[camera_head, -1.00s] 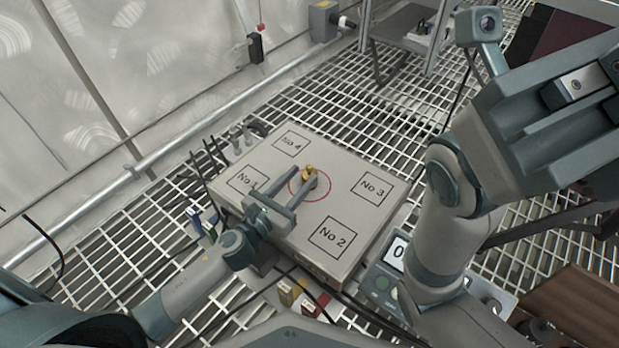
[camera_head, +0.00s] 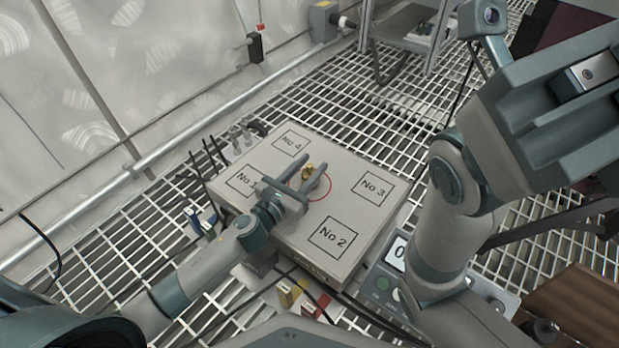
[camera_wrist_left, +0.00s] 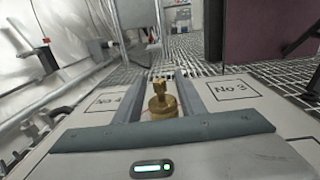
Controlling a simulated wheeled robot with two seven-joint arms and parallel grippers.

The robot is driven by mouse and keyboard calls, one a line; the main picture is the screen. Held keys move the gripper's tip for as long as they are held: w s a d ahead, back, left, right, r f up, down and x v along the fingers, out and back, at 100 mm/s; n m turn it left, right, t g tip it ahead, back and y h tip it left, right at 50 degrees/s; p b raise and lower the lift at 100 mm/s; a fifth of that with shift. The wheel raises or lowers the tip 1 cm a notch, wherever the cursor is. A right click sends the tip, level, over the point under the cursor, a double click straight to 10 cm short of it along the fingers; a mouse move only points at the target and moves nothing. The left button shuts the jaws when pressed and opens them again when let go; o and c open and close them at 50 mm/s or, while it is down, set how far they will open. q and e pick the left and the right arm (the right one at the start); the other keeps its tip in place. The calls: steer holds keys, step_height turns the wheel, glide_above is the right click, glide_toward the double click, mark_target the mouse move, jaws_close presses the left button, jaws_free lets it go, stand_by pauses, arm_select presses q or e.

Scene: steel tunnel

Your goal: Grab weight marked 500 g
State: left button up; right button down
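A small brass weight (camera_head: 308,172) stands upright in the red circle at the middle of a grey box top marked No 1 to No 4. It also shows in the left wrist view (camera_wrist_left: 162,102), between the two fingers. I cannot read any marking on it. My left gripper (camera_head: 312,172) is open, low over the box, with one finger on each side of the weight. I see gaps between the fingers and the weight. My right gripper (camera_head: 590,85) is large at the upper right, raised well above the floor; its fingertips are not clear.
The grey box (camera_head: 275,228) sits on a white grating floor. Several small grey weights (camera_head: 240,138) stand by its far left edge. A display unit (camera_head: 392,262) lies to its right, and cables run along the front. A pipe and wall bound the left side.

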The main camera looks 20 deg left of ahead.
arm_select(q)
jaws_close()
steer(key=shift+r, duration=0.15)
